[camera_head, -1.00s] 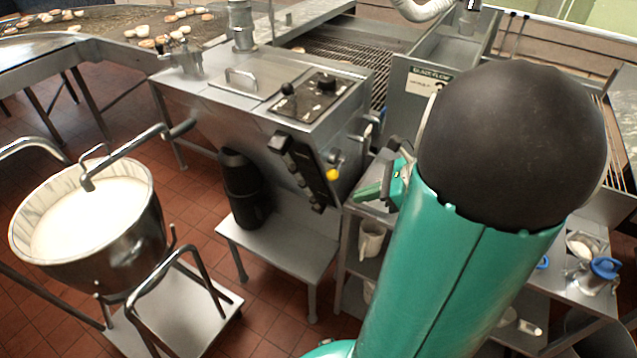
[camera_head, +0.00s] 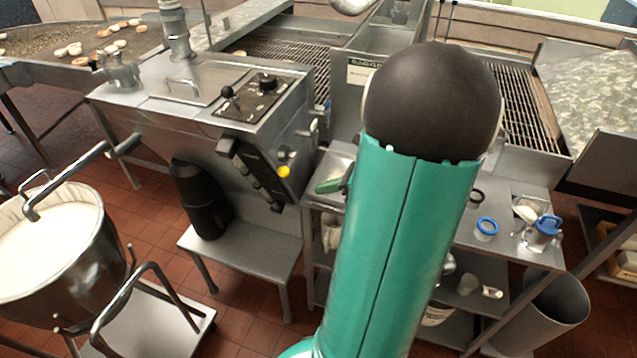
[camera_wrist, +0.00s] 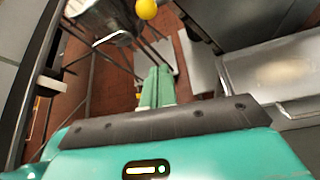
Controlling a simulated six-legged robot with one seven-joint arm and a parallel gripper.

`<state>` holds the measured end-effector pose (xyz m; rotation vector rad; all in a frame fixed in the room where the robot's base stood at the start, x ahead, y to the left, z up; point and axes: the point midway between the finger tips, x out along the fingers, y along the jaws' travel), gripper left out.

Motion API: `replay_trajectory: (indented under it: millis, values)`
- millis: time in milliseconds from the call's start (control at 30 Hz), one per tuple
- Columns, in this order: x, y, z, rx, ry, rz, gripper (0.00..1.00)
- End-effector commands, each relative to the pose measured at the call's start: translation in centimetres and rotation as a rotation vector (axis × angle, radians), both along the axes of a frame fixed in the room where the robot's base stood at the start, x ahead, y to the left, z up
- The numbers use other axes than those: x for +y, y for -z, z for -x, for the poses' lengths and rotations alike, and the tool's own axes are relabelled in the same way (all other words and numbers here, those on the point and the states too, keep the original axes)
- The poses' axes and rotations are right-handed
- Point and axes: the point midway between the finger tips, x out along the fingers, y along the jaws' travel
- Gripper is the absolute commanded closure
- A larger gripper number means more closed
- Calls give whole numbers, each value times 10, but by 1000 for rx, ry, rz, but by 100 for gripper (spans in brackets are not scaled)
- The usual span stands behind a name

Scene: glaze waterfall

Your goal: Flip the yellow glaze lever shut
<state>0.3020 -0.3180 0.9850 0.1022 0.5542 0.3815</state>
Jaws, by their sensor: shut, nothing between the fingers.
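The yellow ball knob of the glaze lever (camera_head: 283,172) shows on the right side of the black control strip on the steel glaze machine (camera_head: 205,110) in the head view. The knob also shows at the top edge of the wrist view (camera_wrist: 146,9), beyond and slightly left of my fingertips. My gripper (camera_wrist: 157,72) has its two green fingers together with nothing between them, apart from the knob in the picture. In the head view a green finger part (camera_head: 330,186) shows right of and a little below the knob; my arm hides the rest of the gripper.
A steel bowl of white glaze (camera_head: 75,260) stands on a cart at the left. A low steel bench (camera_head: 245,248) is below the machine. A steel side table (camera_head: 510,240) at right holds blue-lidded containers. A wire grate conveyor (camera_head: 300,55) runs behind.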

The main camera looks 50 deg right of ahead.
Motion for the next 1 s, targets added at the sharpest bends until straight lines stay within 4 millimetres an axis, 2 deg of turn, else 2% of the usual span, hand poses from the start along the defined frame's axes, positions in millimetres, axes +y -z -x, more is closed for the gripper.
replay_trajectory:
  millis: [400, 533, 700, 1000]
  values:
    - [36, 41, -64, 2, -7, -2, 100]
    - [31, 19, -70, -2, -4, 7, 100]
    - [30, 4, -74, -1, -5, 2, 100]
    - [30, 1, -75, 0, -4, 1, 100]
